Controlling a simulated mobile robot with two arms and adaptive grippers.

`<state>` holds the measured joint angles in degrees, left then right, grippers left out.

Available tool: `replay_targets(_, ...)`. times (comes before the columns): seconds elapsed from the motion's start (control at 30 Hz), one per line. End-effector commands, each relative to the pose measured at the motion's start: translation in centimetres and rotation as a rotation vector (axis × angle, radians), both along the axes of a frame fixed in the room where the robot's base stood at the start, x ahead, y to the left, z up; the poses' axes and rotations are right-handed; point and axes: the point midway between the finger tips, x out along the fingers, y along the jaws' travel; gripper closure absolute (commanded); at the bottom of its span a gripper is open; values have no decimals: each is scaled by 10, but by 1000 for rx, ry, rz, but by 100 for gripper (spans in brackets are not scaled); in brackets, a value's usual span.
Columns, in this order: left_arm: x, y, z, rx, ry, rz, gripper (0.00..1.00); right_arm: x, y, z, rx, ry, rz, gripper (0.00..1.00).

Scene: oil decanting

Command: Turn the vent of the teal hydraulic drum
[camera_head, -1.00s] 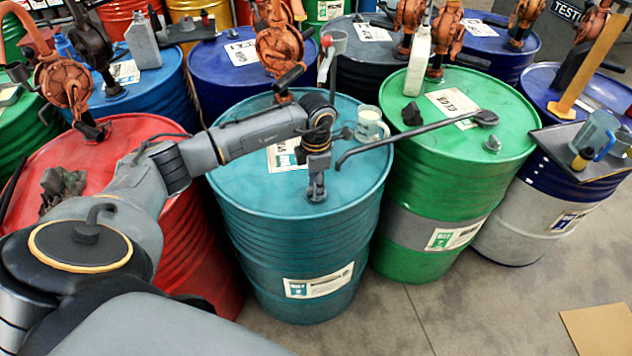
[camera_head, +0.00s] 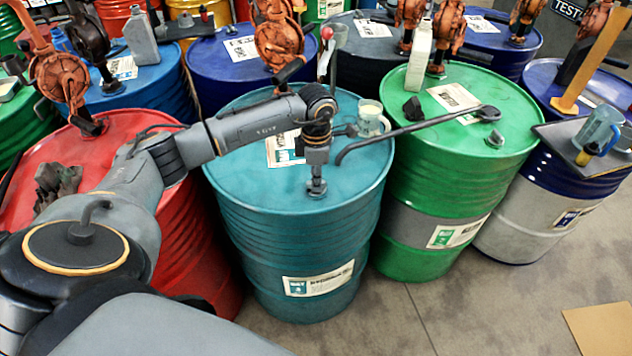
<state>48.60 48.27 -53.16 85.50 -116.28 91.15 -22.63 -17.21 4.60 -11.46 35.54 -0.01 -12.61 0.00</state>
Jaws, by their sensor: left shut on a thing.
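The teal drum (camera_head: 300,245) stands upright in the middle of the head view, with a white label on its front and another on its lid. Its small grey vent (camera_head: 316,188) is on the lid near the front edge. My left arm reaches in over the red drum, and my left gripper (camera_head: 317,172) points straight down at the vent, shut on it. The fingers are small here and the wrist hides part of the lid behind. My right gripper is not in view.
A glass mug (camera_head: 371,120) stands on the teal lid behind the wrist. A long dark bar (camera_head: 410,132) reaches from the green drum (camera_head: 450,180) over the teal lid. A rust-coloured pump (camera_head: 280,40) rises behind. The red drum (camera_head: 125,150) stands close at left.

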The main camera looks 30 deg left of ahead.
Motion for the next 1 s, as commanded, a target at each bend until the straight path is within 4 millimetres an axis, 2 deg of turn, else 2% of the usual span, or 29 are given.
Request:
replay_targets(0.03,1,1,-4,3,-3,-37,100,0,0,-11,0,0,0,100)
replay_targets(0.3,1,1,-5,3,-3,-290,100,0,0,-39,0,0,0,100)
replay_targets(1.0,1,1,-3,3,-2,-953,100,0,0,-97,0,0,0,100)
